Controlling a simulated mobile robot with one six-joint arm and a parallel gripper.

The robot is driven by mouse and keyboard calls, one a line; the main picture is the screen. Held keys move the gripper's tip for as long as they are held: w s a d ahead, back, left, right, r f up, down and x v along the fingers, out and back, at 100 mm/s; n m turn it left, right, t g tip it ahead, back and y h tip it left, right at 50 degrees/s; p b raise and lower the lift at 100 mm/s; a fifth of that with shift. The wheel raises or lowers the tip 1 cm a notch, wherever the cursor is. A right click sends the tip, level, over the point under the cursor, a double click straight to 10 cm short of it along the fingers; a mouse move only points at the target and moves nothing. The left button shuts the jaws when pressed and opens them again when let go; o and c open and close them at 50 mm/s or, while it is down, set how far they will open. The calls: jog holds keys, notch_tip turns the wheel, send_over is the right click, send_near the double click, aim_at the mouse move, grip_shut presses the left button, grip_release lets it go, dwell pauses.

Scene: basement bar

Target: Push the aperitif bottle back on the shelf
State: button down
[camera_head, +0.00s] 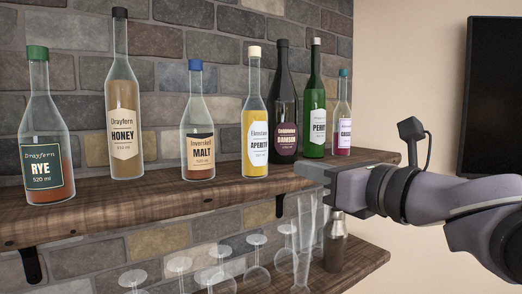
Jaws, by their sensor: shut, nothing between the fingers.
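The aperitif bottle (255,116) is a clear bottle of yellow liquid with a cream cap and a white label. It stands upright on the upper wooden shelf (120,200), between the malt bottle and the dark damson bottle. My gripper (302,170) reaches in from the right and points left, with its fingers shut and empty. In the picture it is to the right of and lower than the aperitif bottle, in front of the shelf's right part. A gap shows between the gripper and the bottle.
Left of it stand the malt (198,125), honey (123,110) and rye (44,140) bottles. Right of it are the damson (285,110), a green bottle (315,105) and a red-purple one (342,118). Below, glasses (257,268) and a metal shaker (335,242) stand on a lower shelf.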

aim_at(253, 154)
jog(key=p+x, duration=0.2)
jog(key=x, duration=0.9)
jog(key=shift+w+a, duration=0.2)
jog(key=shift+w, duration=0.05)
jog(key=p+x, duration=0.1)
jog(key=x, duration=0.5)
jog(key=shift+w+a+f, duration=0.1)
jog(key=shift+w+a, duration=0.1)
jog(key=shift+w, duration=0.15)
jog(key=shift+s+d, duration=0.1)
jog(key=shift+s, duration=0.15)
jog(key=shift+w+d, duration=0.1)
